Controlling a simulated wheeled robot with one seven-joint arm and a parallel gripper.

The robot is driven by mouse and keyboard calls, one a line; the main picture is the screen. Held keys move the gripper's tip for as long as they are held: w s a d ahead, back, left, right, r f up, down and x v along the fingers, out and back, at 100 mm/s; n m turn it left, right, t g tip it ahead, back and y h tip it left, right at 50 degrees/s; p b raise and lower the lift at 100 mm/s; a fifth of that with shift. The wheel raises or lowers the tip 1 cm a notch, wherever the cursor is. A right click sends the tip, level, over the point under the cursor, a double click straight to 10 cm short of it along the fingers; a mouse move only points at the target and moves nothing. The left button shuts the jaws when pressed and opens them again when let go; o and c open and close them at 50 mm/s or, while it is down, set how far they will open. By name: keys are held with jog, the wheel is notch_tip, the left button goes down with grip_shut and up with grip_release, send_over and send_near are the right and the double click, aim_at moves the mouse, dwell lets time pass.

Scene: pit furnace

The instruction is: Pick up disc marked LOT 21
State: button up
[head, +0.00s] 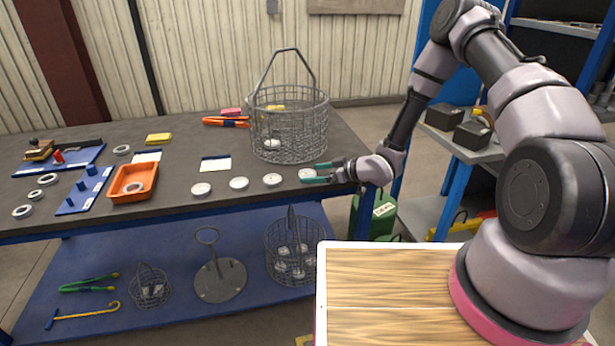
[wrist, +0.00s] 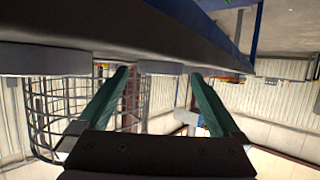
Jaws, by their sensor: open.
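Several white discs lie in a row along the front of the dark bench: a far left disc (head: 201,189), a second disc (head: 239,183), a third disc (head: 272,180) and a right-end disc (head: 306,174). Their markings are too small to read, so I cannot tell which is LOT 21. My gripper (head: 311,173) is open at the right-end disc, one teal finger on either side of it. In the wrist view, which is upside down, a disc (wrist: 161,67) shows between my open fingers (wrist: 160,73), with no clear grip. Another disc (wrist: 45,58) shows at left.
A tall wire basket (head: 290,125) stands just behind the row, with a white disc (head: 272,143) inside. An orange tray (head: 133,183), a white card (head: 216,164) and orange-handled tongs (head: 226,122) lie on the bench. A lower shelf (head: 180,320) holds smaller baskets.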

jog(key=shift+w+a+f, duration=0.2)
jog(key=shift+a, duration=0.15)
jog(key=shift+c, duration=0.3)
grip_shut()
